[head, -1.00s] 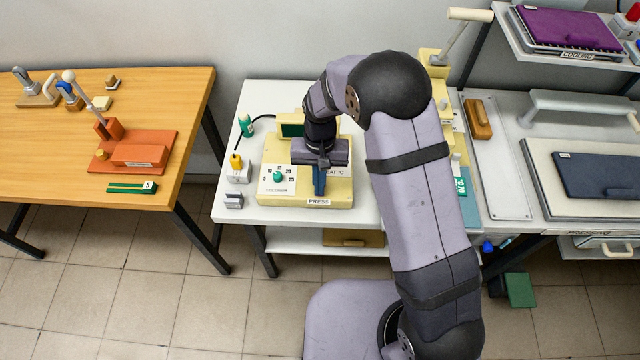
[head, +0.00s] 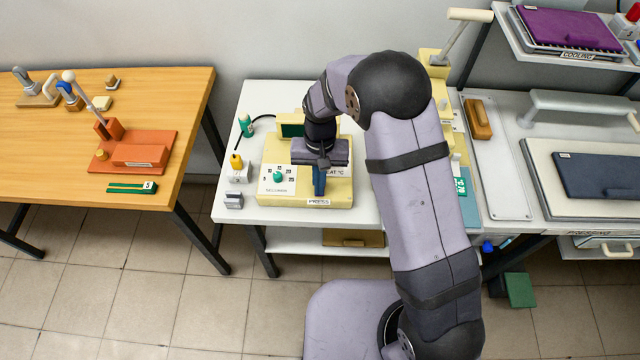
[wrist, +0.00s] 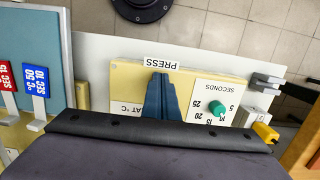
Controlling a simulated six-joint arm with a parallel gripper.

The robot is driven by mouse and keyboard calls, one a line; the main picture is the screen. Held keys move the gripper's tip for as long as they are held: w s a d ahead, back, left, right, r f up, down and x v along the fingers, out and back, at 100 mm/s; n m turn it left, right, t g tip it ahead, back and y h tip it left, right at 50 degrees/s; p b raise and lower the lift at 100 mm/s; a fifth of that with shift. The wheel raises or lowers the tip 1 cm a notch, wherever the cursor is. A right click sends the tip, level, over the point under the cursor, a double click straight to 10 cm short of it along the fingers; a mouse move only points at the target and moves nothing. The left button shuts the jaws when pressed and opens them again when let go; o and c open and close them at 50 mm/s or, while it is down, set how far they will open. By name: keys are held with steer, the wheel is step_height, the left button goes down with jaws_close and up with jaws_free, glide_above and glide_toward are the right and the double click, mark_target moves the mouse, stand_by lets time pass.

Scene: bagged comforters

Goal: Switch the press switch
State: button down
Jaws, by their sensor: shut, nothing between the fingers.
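The cream control box labelled PRESS (head: 340,192) sits on the white table in the head view and also shows in the wrist view (wrist: 128,78). It has a seconds dial with a green knob (head: 278,177), a heat scale and a dark green screen (head: 291,130). My gripper (head: 319,190) is shut and empty, pointing down over the box between the dial and the heat scale. Its blue fingers (wrist: 160,82) reach toward the PRESS label (wrist: 161,62); I cannot tell whether they touch the box. No separate press switch is clearly visible; my gripper hides part of the panel.
Left of the box stand a yellow-topped piece (head: 236,161), a grey clip-like piece (head: 234,201) and a green bottle-like piece (head: 246,125). A heat press (head: 590,185) is at right. A wooden table (head: 60,140) with an orange lever device stands at far left.

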steer(key=shift+r+p, duration=0.35)
steer(key=shift+p, duration=0.4)
steer(key=shift+w+r+p, duration=0.2)
steer(key=shift+r+p, duration=0.45)
steer(key=shift+r, duration=0.25)
steer(key=shift+w+r+p, duration=0.2)
steer(key=shift+r+p, duration=0.4)
steer(key=shift+r, duration=0.25)
step_height(320, 180, up, 7)
steer(key=b, duration=0.2)
steer(key=shift+w+r+b, duration=0.15)
steer(key=shift+w+b, duration=0.2)
steer(key=shift+w, duration=0.1)
